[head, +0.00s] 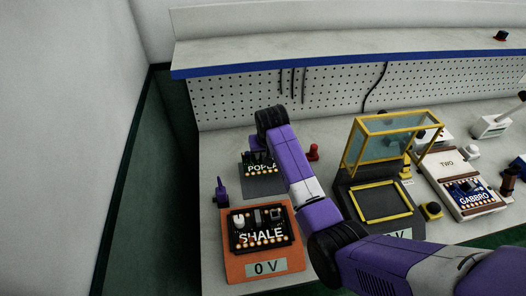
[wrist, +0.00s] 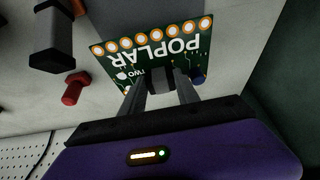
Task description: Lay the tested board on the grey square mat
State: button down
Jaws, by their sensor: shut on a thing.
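The green board lettered POPLAR (head: 258,165) is in my gripper, beyond the orange unit in the head view. In the wrist view the POPLAR board (wrist: 155,50) has a row of round gold-ringed pads, and the fingers of my gripper (wrist: 160,88) are shut on its near edge. A dark grey flat piece (head: 265,188), seemingly the grey square mat, shows just below the board in the head view. I cannot tell whether the board touches it. My arm hides part of this area, and the fingertips are hidden in the head view.
An orange unit (head: 266,272) reading 0 V holds the SHALE board (head: 262,234) just in front. A yellow-framed fixture (head: 372,202) with a raised clear lid stands right. Further right is a tray (head: 452,165) with the blue GABBRO board (head: 472,193). A red knob (head: 313,152) stands near.

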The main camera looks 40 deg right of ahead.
jog(key=shift+s+p, duration=0.1)
jog(key=shift+p, duration=0.35)
jog(key=shift+f+b, duration=2.05)
jog(key=shift+f, duration=0.95)
jog(key=shift+f+b, duration=0.35)
jog(key=shift+f, duration=0.15)
jog(key=c, duration=0.8)
grip_release()
jog(key=shift+v, duration=3.9)
jog(key=shift+a, duration=0.1)
